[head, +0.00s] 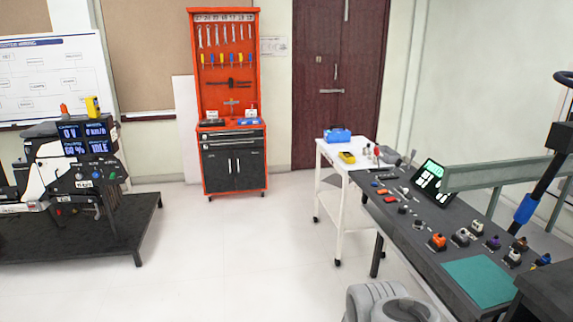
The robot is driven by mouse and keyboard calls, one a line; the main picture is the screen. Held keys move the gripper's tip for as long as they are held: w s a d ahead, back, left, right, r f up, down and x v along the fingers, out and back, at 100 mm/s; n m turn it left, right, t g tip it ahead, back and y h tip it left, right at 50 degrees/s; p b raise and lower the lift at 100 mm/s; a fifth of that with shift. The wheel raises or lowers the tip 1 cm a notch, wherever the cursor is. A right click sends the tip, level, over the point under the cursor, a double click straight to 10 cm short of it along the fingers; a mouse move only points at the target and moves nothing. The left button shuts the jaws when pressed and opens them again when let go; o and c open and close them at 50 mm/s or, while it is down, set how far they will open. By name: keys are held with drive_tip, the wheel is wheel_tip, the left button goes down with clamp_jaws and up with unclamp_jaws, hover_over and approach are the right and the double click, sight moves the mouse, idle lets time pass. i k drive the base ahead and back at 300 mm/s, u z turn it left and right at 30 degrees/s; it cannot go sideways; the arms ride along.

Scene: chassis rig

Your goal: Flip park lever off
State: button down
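The chassis rig (60,160) stands at the far left on a dark platform (110,232), partly cut off by the picture edge. Its control panel has lit blue displays (84,139), one reading "IDLE". Below them are small knobs and buttons (96,175) and a small white label (84,184), too small to read surely. I cannot tell which part is the park lever or how it is set. My gripper is not in view; only grey rounded links of my arm show at the bottom, well right of the rig.
A dark workbench (483,217) with several small parts runs along the right. A white cart (340,205) stands behind it. A red tool cabinet (257,185) is at the back wall. The pale floor (235,265) between rig and bench is clear.

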sight(376, 149)
drive_tip(key=i, duration=3.55)
drive_tip(key=u, duration=0.5)
